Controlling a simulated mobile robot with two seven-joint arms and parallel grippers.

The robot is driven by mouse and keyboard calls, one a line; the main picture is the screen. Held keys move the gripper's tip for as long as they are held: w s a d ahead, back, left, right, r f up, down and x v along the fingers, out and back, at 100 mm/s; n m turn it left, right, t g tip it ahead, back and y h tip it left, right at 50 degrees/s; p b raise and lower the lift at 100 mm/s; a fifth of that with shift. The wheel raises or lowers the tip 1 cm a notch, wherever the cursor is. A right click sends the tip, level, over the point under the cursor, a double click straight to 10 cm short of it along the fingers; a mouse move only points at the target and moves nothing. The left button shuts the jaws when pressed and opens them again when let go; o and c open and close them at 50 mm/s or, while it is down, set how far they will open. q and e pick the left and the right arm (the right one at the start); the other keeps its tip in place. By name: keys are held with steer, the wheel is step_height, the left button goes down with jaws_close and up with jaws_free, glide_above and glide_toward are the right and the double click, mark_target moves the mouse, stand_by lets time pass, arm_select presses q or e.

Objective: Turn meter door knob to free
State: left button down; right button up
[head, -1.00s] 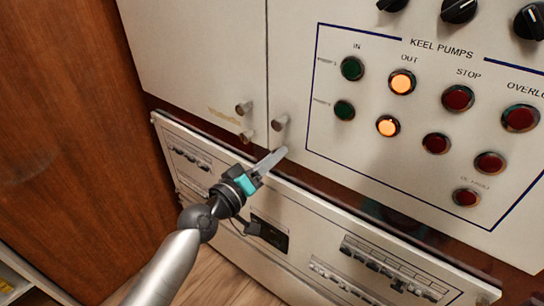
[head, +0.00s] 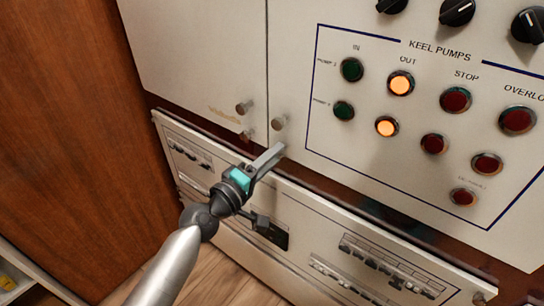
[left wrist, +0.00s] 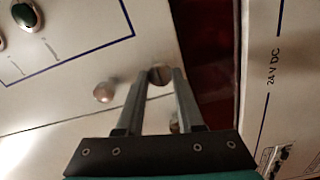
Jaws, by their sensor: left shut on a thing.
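The meter door knob is a small round metal knob (left wrist: 160,75) with a slot line across its face, low on the right-hand upper door by its bottom edge. My left gripper (head: 277,149) reaches up to it from below left. In the left wrist view the two fingers of my left gripper (left wrist: 161,82) stand on either side of the knob and are shut on it. In the head view the fingertips hide this knob. My right gripper is in neither view.
Other knobs sit close by: one on the same door just above (head: 279,122), and two on the left door (head: 244,107) (head: 247,135). The Keel Pumps panel (head: 435,115) has lit and unlit buttons. A lower meter panel (head: 300,245) lies under the gripper; a wooden wall (head: 70,140) stands left.

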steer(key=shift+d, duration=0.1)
arm_select(q)
steer(key=c, duration=0.5)
jaws_free()
steer(key=shift+c, duration=0.2)
steer(key=b+v, duration=0.2)
steer(key=v, duration=1.3)
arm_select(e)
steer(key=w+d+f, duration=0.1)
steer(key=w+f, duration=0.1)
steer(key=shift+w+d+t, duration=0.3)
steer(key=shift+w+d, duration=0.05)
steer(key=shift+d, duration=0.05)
arm_select(q)
steer(key=shift+s+a, duration=0.1)
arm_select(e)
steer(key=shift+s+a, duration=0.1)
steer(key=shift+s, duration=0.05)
